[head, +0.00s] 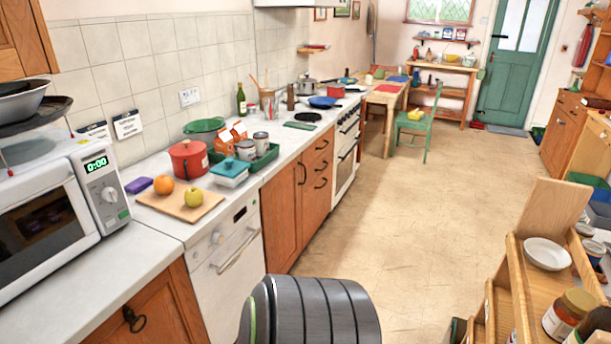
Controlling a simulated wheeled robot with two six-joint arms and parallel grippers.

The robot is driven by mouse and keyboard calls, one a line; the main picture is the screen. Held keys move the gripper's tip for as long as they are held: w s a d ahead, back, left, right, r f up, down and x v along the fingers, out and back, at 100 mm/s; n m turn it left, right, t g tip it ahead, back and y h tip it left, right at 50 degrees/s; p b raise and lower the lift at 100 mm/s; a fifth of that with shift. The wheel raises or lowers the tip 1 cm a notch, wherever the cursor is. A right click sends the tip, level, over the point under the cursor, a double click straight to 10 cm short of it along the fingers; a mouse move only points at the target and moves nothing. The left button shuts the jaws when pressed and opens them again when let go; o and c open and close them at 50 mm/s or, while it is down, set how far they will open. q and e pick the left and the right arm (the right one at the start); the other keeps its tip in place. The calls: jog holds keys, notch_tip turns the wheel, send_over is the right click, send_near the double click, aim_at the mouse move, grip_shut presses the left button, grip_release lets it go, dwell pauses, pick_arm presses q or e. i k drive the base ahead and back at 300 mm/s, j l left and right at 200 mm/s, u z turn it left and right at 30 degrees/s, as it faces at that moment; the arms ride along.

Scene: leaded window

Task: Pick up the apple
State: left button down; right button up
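A yellow-green apple (194,197) sits on a wooden cutting board (180,207) on the white counter at the left. An orange (163,185) lies on the same board, a little behind and left of the apple. Neither of my grippers shows in the head view. A dark ribbed cylindrical part at the bottom centre looks like part of my own body.
A microwave (62,200) stands left of the board. A red pot (188,159) and a lidded white-and-teal container (230,172) stand close behind the apple. A wooden shelf unit (540,285) stands at the right. The floor (400,215) between is clear.

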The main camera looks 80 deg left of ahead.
aim_at(193, 197)
jog(key=j+u, duration=0.15)
jog(key=u, duration=1.5)
jog(key=k+l+u, duration=0.15)
jog(key=u, duration=1.65)
jog(key=i+l+u, duration=0.1)
jog(key=i+l, duration=0.3)
jog(key=i+l+u, duration=0.1)
jog(key=i+l, duration=0.3)
jog(key=l, duration=0.25)
